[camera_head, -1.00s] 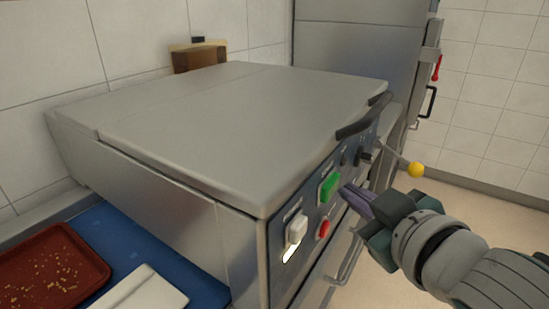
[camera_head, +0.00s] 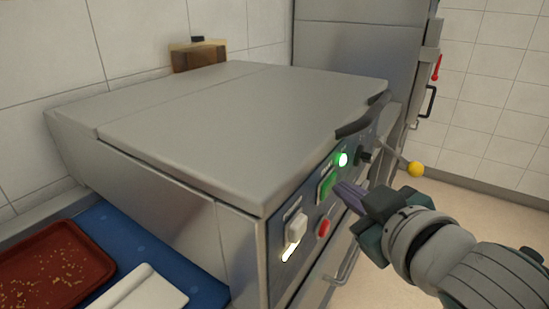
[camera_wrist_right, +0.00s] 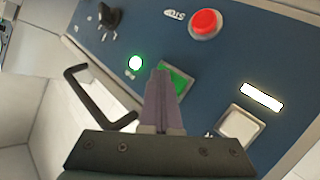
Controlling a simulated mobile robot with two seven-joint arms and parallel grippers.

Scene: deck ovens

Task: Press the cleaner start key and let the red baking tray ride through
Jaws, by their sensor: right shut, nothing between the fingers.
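The grey box-shaped cleaner (camera_head: 215,115) has a dark blue control panel on its right side. The green key (camera_head: 326,187) sits on that panel; it also shows in the right wrist view (camera_wrist_right: 180,78). My right gripper (camera_head: 338,188) is shut and empty, its fingertips at the green key; in the wrist view they cover part of it. A round green lamp (camera_head: 342,159) beside the key is lit. The red baking tray (camera_head: 55,265), with crumbs on it, lies on the blue belt (camera_head: 130,242) at the lower left. My left gripper is not in view.
The panel also carries a red button (camera_head: 324,228), a white rocker switch (camera_head: 296,227) and a black knob (camera_wrist_right: 110,16). A lever with a yellow ball (camera_head: 415,169) sticks out behind. A white flat object (camera_head: 143,291) lies beside the tray.

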